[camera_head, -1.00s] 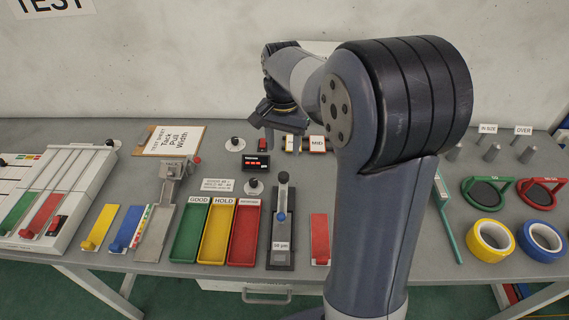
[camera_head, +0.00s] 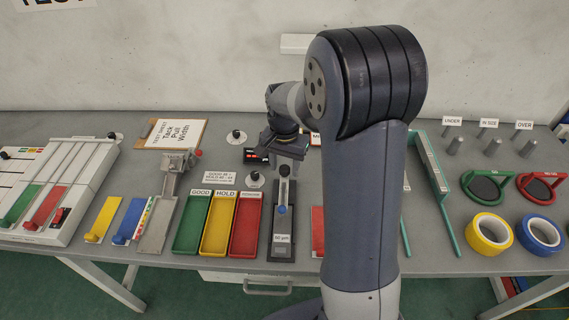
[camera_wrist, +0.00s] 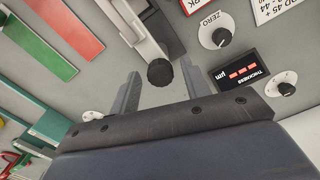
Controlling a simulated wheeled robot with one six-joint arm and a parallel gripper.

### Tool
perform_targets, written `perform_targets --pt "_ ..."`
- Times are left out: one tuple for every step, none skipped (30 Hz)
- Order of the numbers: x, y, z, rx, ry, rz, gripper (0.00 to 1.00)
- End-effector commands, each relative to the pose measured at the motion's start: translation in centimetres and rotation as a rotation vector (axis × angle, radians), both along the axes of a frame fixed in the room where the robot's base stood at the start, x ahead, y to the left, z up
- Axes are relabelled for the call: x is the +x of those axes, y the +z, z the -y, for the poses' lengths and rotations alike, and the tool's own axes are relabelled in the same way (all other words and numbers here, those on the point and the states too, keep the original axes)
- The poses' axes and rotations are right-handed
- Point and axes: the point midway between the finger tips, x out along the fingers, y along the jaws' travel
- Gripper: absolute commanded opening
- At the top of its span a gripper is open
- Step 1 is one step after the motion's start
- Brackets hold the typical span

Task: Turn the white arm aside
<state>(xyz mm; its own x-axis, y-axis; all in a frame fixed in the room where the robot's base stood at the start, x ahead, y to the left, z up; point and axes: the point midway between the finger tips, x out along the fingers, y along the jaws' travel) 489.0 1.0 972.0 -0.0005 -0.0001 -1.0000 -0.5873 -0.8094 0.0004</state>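A pale bar with a black knob (camera_wrist: 160,72) at its near end, seemingly the white arm, shows in the wrist view. It lies over the dark-based gauge (camera_head: 283,250), between a red tray and the red bin. In the head view the gauge has a grey upright, a blue knob and a "50 µm" label. My gripper (camera_wrist: 157,82) is open and empty. The black knob appears between its fingertips in the wrist view; I cannot tell whether they touch it.
A thickness display (camera_wrist: 243,77) and a zero dial (camera_wrist: 216,32) are close beside my gripper. Green, yellow and red bins (camera_head: 218,225) stand left of the gauge. A green frame (camera_head: 432,170), tape rolls (camera_head: 489,238) and pegs stand at right.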

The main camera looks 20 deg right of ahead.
Motion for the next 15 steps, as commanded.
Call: perform_targets --pt "0.01 0.02 0.01 0.000 0.000 0.000 0.40" --pt "0.01 0.02 0.01 0.000 0.000 0.000 0.38" --pt "0.01 0.03 0.00 0.000 0.000 0.000 0.35" --pt "0.01 0.03 0.00 0.000 0.000 0.000 0.32" --pt "0.01 0.03 0.00 0.000 0.000 0.000 0.30" --pt "0.01 0.04 0.00 0.000 0.000 0.000 0.27" --pt "0.01 0.04 0.00 0.000 0.000 0.000 0.24" --pt "0.01 0.04 0.00 0.000 0.000 0.000 0.22" --pt "0.01 0.04 0.00 0.000 0.000 0.000 0.18" --pt "0.01 0.04 0.00 0.000 0.000 0.000 0.16" --pt "0.01 0.05 0.00 0.000 0.000 0.000 0.13" --pt "0.02 0.05 0.00 -0.001 0.000 0.001 0.10" --pt "0.01 0.05 0.00 -0.001 0.000 0.001 0.08" --pt "0.02 0.05 0.00 -0.001 0.000 0.001 0.05" --pt "0.02 0.05 0.00 -0.001 0.000 0.001 0.02"
